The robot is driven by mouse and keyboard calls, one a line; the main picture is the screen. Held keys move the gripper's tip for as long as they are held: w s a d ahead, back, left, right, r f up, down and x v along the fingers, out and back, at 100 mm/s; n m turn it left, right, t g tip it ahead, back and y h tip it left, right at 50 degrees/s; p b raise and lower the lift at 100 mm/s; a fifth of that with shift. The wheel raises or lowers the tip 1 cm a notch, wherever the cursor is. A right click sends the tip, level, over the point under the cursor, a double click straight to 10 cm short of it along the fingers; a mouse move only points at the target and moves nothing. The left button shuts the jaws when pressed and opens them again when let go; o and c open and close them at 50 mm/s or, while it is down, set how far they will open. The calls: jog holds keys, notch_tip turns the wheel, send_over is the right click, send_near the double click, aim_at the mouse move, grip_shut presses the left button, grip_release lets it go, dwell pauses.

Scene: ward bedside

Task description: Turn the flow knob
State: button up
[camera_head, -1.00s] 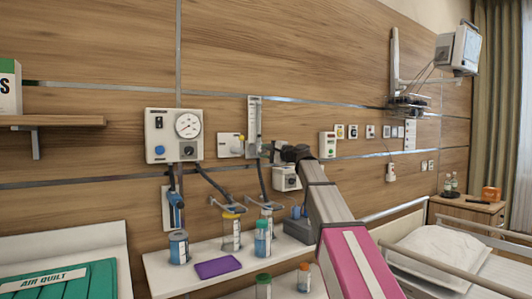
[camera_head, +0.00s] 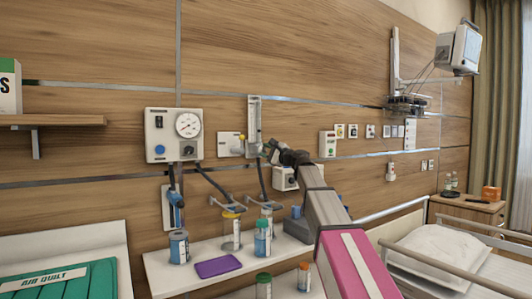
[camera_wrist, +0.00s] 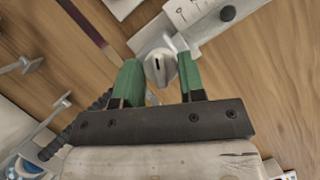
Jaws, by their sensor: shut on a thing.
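The flow knob (camera_wrist: 159,67) is a rounded grey-white knob with a dark mark, between my gripper's two green fingers in the wrist view. My gripper (camera_wrist: 158,80) is shut on it. In the head view my gripper (camera_head: 269,148) is at the lower end of the clear upright flowmeter (camera_head: 254,120) on the wall. The knob cannot be made out clearly there, with the fingers over it.
A white gauge box (camera_head: 173,135) hangs on the wall to the left. Below, a white shelf (camera_head: 215,265) carries jars, bottles and a purple item (camera_head: 218,266). A bed (camera_head: 440,260) stands at the right. Hoses hang near the flowmeter.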

jog(key=o, duration=0.9)
jog(key=v, duration=1.1)
